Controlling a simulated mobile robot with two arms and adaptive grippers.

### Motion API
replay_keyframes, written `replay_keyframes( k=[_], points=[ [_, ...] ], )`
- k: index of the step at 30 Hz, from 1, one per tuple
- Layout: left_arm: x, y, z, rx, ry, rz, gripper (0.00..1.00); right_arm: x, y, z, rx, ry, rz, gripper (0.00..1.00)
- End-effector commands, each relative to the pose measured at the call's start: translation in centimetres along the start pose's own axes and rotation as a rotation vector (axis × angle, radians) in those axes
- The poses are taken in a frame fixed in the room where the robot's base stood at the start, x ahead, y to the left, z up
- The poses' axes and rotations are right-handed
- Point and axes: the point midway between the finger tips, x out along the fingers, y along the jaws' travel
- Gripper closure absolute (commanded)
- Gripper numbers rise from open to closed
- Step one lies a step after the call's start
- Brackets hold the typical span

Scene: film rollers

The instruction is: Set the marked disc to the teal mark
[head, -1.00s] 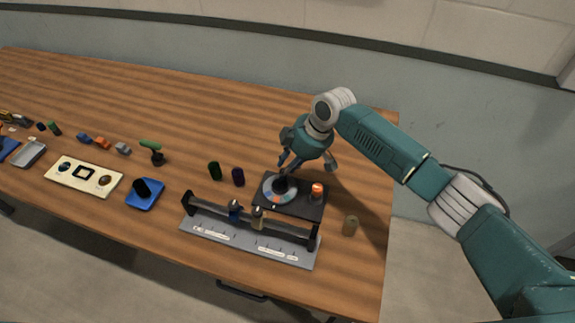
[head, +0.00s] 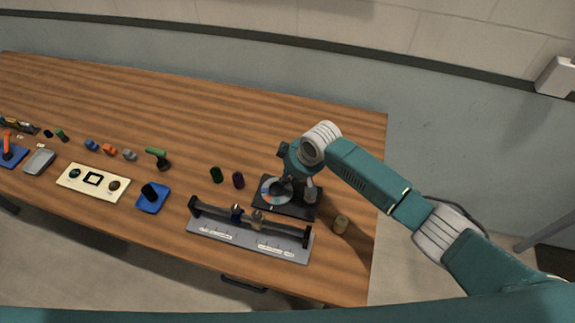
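The disc (head: 268,191), pale blue, white and orange with a dark centre, lies on a black base plate (head: 292,209) near the right end of the table. No separate teal mark can be made out at this size. My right gripper (head: 300,188) is low over the plate, at the right side of the disc. Its grey finger covers the place of the orange-topped knob, and its other fingertip is hard to see. Whether it touches the disc or the knob cannot be told. My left gripper is out of view.
A grey rack (head: 250,241) with a black rail stands in front of the plate. A blue pad (head: 153,204) and cream board (head: 70,181) lie farther left. The table's back is clear.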

Motion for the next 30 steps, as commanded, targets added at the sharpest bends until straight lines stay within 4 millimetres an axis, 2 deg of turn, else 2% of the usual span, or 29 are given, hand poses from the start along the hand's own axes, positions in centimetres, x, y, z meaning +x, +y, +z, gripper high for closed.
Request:
replay_keyframes(
  k=[1,12,30],
  points=[
    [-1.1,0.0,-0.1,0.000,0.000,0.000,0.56,-0.2,-1.2,0.3,0.027,-0.009,-0.008,1.00],
    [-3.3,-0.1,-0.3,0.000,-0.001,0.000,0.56,-0.1,-1.4,1.0,0.192,-0.008,0.060,1.00],
    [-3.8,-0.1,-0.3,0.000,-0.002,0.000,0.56,0.0,-1.4,1.2,0.241,-0.005,0.084,1.00]
  ],
)
